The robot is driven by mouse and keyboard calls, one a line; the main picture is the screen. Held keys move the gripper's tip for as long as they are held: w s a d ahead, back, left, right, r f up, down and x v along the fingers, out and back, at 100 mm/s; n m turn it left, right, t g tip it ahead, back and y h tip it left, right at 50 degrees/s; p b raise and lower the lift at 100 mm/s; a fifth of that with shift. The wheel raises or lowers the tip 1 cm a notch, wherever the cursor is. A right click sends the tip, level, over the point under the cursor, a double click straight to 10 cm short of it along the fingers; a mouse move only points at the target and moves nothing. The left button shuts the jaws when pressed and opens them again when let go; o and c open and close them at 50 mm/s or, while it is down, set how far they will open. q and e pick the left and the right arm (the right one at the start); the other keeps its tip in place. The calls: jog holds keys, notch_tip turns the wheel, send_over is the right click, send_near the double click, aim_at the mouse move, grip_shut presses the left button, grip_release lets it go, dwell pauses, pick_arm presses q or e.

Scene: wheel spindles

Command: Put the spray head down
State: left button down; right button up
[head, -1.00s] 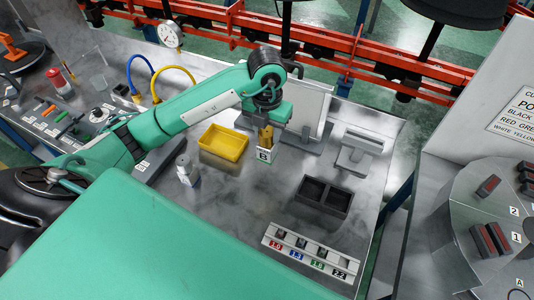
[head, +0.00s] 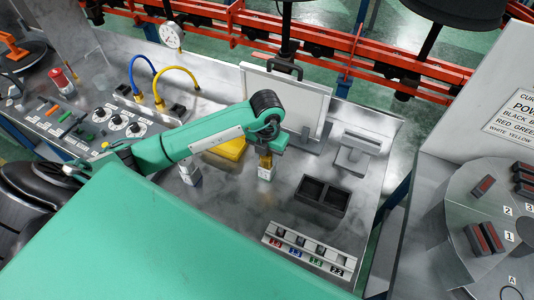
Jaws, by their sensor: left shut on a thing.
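My left gripper (head: 266,150) points down over the middle of the metal bench (head: 225,205). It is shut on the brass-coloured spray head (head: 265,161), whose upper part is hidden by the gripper. Directly below the spray head is a small pale block (head: 265,173), which showed a letter B earlier. I cannot tell whether the spray head touches the bench through it or is held just above. My right gripper is not in view.
A yellow tray (head: 232,150) and a white bottle (head: 188,173) are left of the gripper, partly behind my arm. A black two-compartment box (head: 322,196) and a numbered rack (head: 306,252) are to the right and front. An upright white board (head: 290,95) stands behind.

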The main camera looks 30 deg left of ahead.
pick_arm(q)
jog(key=shift+f, duration=0.1)
jog(key=c, duration=0.9)
grip_release()
jog(key=shift+r, duration=0.35)
notch_tip(320, 180, up, 12)
jog(key=b, duration=0.3)
jog(key=shift+f, duration=0.2)
